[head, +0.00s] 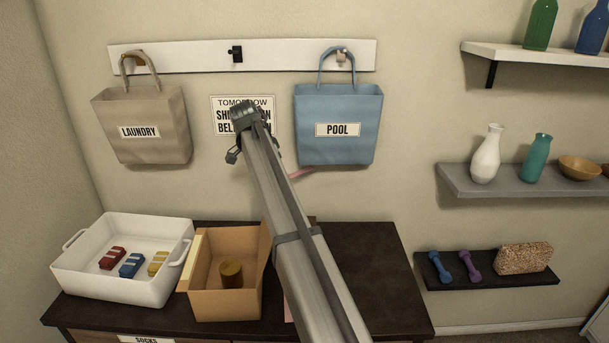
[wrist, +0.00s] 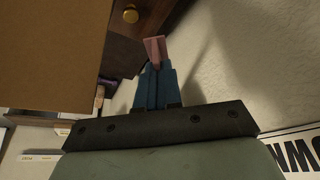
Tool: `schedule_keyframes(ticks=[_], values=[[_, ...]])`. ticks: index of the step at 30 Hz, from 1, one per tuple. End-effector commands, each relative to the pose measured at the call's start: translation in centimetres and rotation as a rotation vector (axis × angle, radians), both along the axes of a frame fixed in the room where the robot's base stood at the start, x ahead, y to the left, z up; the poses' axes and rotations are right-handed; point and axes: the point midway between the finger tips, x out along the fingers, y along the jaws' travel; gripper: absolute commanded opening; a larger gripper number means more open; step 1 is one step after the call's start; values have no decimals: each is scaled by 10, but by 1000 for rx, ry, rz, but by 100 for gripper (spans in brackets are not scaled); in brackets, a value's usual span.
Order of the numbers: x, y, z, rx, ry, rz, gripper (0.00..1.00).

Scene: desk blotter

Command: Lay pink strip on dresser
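The pink strip (wrist: 155,50) shows in the wrist view between the blue fingertips of my gripper (wrist: 155,72), which is closed on it. In the head view a thin piece of pink strip (head: 300,172) sticks out to the right from behind my arm, below the blue POOL bag; my arm hides the fingertips there. The strip is up in front of the wall, above the dresser. The dark dresser (head: 385,285) stands below, its top partly covered by my arm. A sliver of pink (head: 288,308) also shows at the arm's left edge, low down; I cannot tell what it is.
A white bin (head: 100,285) with coloured blocks and an open cardboard box (head: 225,303) occupy the dresser's left side. Its right part looks clear. The LAUNDRY bag (head: 150,150) and POOL bag (head: 350,105) hang above. Wall shelves (head: 460,182) are at right.

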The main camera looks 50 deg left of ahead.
Motion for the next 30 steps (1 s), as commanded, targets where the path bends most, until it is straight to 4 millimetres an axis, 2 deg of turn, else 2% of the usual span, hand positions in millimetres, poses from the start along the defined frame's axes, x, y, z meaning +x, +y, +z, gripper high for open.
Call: schedule_keyframes(ticks=[1, 8, 15, 22, 30], values=[[-11, 16, -4, -2, 0, -14, 0], [-51, 65, -55, -3, 1, -244, 0], [-101, 112, -110, -4, 0, -488, 0], [-135, 136, -146, -2, 0, -647, 0], [-147, 143, -160, 1, -1, -704, 0]])
